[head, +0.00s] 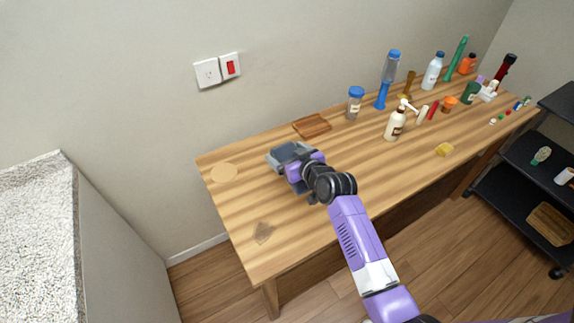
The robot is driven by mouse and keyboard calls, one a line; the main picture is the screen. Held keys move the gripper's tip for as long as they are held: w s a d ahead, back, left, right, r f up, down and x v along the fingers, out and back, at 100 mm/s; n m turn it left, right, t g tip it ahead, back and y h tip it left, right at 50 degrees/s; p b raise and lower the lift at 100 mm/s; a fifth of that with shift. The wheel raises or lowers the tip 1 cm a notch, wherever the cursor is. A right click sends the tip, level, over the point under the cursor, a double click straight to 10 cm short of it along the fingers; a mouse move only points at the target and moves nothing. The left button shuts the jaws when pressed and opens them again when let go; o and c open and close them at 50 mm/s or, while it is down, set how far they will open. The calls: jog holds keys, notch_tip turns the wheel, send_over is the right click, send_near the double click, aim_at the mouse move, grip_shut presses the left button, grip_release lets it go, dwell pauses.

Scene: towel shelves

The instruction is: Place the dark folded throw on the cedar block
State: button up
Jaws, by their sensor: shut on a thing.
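A grey folded cloth, which looks like the dark folded throw (283,152), is held at the end of my arm over the left part of the wooden table. My purple gripper (303,164) is shut on its near right side. Whether the cloth touches the table is hard to tell. The reddish-brown cedar block (312,125) lies flat near the table's back edge, just behind and to the right of the cloth. Its top looks bare. The gripper and wrist hide part of the cloth.
A blue-lidded jar (355,103) and a pump bottle (395,124) stand right of the block, with several bottles beyond.

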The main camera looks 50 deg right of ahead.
jog(key=shift+f, duration=2.7)
jog(key=shift+b, duration=0.35)
jog(key=shift+f, duration=0.2)
jog(key=o, duration=1.5)
jog(key=shift+c, duration=0.2)
jog(key=shift+r, duration=0.15)
